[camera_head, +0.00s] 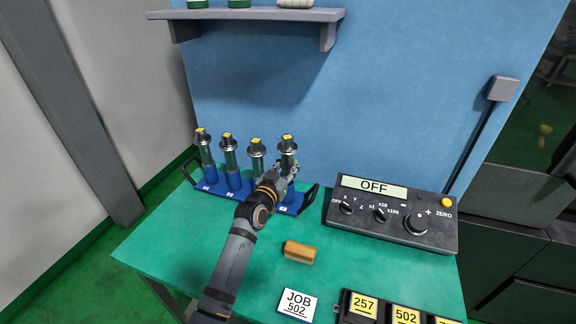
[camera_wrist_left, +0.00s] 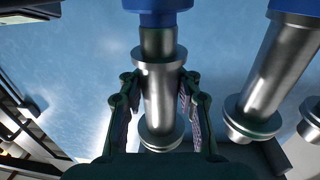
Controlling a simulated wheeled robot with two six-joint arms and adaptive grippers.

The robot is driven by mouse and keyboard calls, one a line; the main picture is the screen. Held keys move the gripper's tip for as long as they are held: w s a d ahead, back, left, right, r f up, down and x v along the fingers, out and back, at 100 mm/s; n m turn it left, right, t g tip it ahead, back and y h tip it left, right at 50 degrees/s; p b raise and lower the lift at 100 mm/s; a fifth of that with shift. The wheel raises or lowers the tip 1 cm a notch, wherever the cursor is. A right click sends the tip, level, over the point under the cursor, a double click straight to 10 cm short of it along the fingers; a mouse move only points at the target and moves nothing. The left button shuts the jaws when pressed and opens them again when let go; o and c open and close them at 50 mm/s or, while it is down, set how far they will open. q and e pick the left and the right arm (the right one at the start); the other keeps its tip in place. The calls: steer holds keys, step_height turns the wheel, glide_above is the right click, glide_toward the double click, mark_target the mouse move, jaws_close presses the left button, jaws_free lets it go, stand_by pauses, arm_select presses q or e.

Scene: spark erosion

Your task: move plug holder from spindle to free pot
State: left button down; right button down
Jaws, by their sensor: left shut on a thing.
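Several silver plug holders with yellow tops stand in a row in the blue rack (camera_head: 212,190) at the back left of the green table. The rightmost plug holder (camera_head: 288,146) is at its last pot; it also shows in the left wrist view (camera_wrist_left: 160,88), upside down, with its end at a blue pot (camera_wrist_left: 158,14). My left gripper (camera_head: 287,174) is shut on this holder, one finger on each side of it. I cannot tell whether the holder is fully seated. A neighbouring holder (camera_wrist_left: 268,80) stands beside it. No spindle is visible. My right gripper is out of view.
A black control box (camera_head: 392,215) reading OFF stands right of the rack. A tan block (camera_head: 299,252), a JOB 502 card (camera_head: 297,305) and a tray of number tags (camera_head: 346,300) lie nearer. A grey shelf (camera_head: 245,14) hangs on the blue wall above.

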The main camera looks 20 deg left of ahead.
arm_select(q)
steer(key=shift+f, duration=0.1)
stand_by(0.3)
steer(key=shift+f+b, duration=1.2)
steer(key=shift+f, duration=0.05)
steer(key=c, duration=0.9)
jaws_free()
steer(key=shift+o, duration=0.3)
